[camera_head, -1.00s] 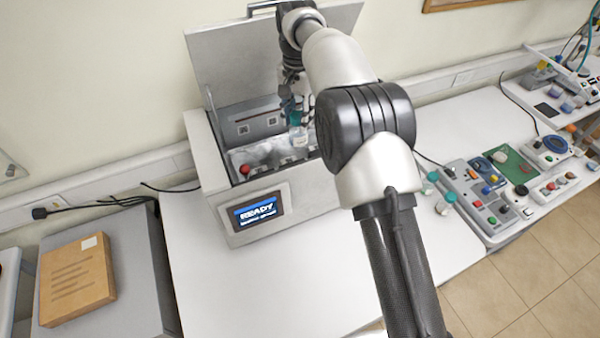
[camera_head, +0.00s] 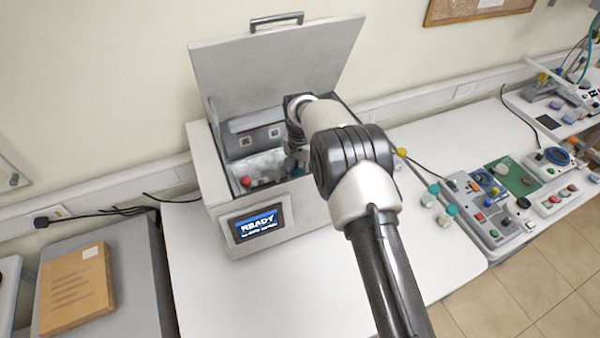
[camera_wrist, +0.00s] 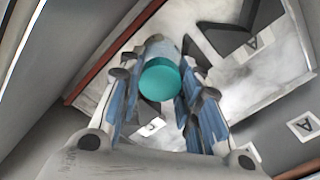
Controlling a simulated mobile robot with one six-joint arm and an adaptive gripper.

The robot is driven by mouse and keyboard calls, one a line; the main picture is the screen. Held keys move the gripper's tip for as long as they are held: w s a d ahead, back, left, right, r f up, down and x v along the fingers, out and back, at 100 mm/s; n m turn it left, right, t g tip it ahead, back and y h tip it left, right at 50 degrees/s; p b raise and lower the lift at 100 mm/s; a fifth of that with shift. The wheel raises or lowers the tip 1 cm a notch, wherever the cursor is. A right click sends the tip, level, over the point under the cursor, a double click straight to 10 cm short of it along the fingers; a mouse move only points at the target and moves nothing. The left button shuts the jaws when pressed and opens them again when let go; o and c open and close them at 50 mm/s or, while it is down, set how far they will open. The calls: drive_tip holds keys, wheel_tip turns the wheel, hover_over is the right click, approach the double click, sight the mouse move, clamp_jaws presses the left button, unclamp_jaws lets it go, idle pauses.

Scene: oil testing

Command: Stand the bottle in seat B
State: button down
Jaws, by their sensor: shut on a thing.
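My gripper (camera_wrist: 160,90) is shut on a bottle with a teal cap (camera_wrist: 160,79) in the wrist view, with blue-lined fingers on both sides. The pale bottle body (camera_wrist: 161,48) shows only in part beyond the cap. In the head view my gripper (camera_head: 294,163) is down inside the open machine (camera_head: 213,165), and my arm hides most of it and the bottle. No label B is visible. I cannot tell whether the bottle touches the floor.
The machine's lid (camera_head: 275,65) stands open behind my gripper. A screen (camera_head: 257,225) on its front reads READY. Teal-capped bottles (camera_head: 430,195) and control panels (camera_head: 490,205) stand to the right. The front-left tabletop is clear.

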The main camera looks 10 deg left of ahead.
drive_tip(key=shift+f, duration=0.1)
drive_tip(key=shift+f, duration=0.1)
drive_tip(key=shift+f+b, duration=0.15)
drive_tip(key=shift+b, duration=0.15)
drive_tip(key=c, duration=1.2)
unclamp_jaws()
drive_tip(key=shift+o, duration=0.2)
drive_tip(key=shift+r, duration=0.2)
wheel_tip(320, 180, up, 12)
